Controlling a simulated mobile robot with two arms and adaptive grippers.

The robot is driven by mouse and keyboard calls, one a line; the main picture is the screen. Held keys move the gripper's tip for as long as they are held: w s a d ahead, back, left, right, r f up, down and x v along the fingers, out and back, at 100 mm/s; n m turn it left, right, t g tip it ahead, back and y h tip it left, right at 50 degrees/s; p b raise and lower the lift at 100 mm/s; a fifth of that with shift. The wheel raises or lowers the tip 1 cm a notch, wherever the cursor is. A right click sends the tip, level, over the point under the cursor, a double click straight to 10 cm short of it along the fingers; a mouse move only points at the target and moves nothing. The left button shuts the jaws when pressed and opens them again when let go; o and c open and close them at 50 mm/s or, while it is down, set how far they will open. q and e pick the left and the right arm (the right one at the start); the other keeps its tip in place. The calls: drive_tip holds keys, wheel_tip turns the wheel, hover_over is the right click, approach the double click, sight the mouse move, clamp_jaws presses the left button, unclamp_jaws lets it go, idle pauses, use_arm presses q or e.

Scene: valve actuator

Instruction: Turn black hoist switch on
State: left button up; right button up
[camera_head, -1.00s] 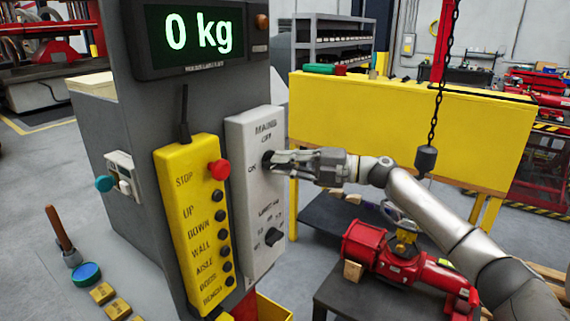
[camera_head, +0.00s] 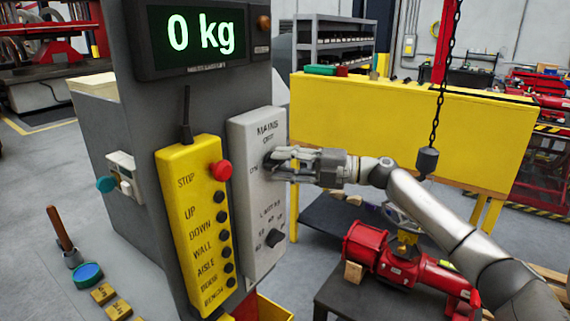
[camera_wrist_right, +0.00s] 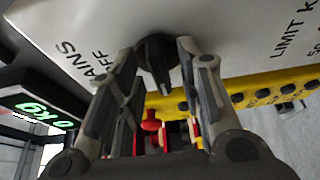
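The black hoist switch (camera_wrist_right: 157,62) is a dark rotary knob on the pale grey panel (camera_head: 247,205), under the words MAINS and OFF, with ON to its left in the head view. My right gripper (camera_head: 274,160) reaches it from the right. My left gripper is not in view.
A second black knob (camera_head: 275,238), marked as a limit, sits lower on the panel. A yellow control box (camera_head: 190,225) with a red stop button (camera_head: 220,170) is left of it. The display (camera_head: 200,33) reads 0 kg. A chain with a dark weight (camera_head: 427,160) hangs behind my right arm.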

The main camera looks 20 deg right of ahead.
drive_tip(key=v, duration=1.2)
drive_tip(key=shift+w+f, duration=0.1)
